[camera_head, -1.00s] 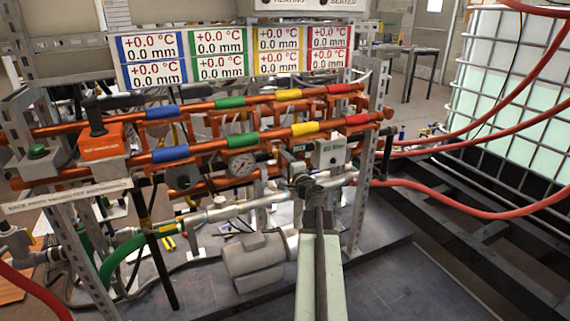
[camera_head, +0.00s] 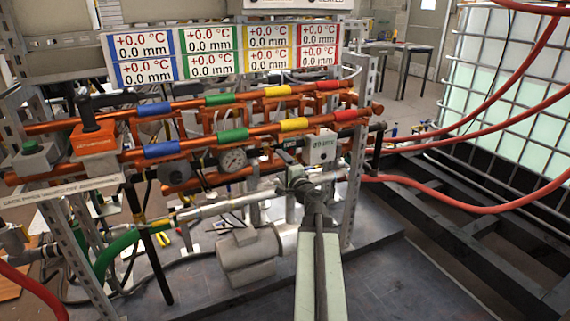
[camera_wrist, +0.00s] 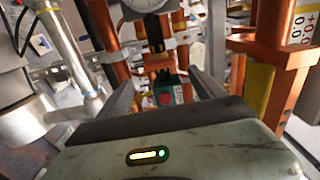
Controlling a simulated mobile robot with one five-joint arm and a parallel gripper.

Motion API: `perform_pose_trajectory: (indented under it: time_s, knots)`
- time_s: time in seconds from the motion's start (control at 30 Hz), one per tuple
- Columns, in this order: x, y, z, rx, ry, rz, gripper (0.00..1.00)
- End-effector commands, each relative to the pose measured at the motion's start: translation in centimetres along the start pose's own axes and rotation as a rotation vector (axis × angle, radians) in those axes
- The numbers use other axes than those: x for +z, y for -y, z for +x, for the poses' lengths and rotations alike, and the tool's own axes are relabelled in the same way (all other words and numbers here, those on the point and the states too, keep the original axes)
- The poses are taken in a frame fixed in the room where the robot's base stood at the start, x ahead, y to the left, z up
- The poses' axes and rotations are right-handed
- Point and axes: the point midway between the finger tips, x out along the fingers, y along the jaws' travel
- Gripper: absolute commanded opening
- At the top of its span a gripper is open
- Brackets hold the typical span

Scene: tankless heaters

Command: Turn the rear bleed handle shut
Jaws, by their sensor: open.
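My gripper (camera_head: 302,186) is at the right end of the pipe rack, by the front copper pipe and the grey pipe below it. In the wrist view its two dark fingers (camera_wrist: 168,92) are apart, with no object visibly held. A small teal block with a red face (camera_wrist: 163,98) shows beyond and between the fingers, among copper pipes. I cannot tell which part is the rear bleed handle. A black lever (camera_head: 92,108) stands above an orange box at the rack's left. Small green valve parts (camera_head: 287,155) lie just behind my gripper, partly hidden.
Copper pipes with coloured bands (camera_head: 231,136) run across the rack, with a round gauge (camera_head: 233,160). A grey motor (camera_head: 248,258) sits below. A metal post (camera_head: 357,150) stands right of my gripper. Red hoses (camera_head: 450,194) cross at right. Floor at front right is clear.

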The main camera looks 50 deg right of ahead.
Motion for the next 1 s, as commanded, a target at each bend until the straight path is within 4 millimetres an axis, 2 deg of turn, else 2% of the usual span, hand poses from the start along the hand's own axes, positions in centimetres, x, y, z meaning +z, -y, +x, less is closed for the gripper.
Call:
perform_pose_trajectory:
  time_s: [0.1, 0.6, 0.67, 0.77, 0.87, 0.9, 0.97, 1.0]
  knots:
    - [0.7, 0.0, -0.8, 0.0, 0.004, 0.0, 0.78]
    - [0.4, 0.0, -0.8, 0.0, 0.001, 0.0, 0.78]
    - [1.8, 0.0, -0.3, 0.0, 0.021, 0.0, 0.78]
    - [7.1, 0.1, 1.3, -0.001, 0.093, 0.0, 0.78]
    - [15.5, 0.1, 3.0, -0.001, 0.206, -0.003, 0.78]
    - [19.1, 0.0, 3.4, 0.006, 0.254, -0.022, 0.78]
    - [24.4, -0.6, 3.6, 0.021, 0.331, -0.068, 0.78]
    - [27.9, -1.0, 3.4, 0.033, 0.389, -0.107, 0.78]
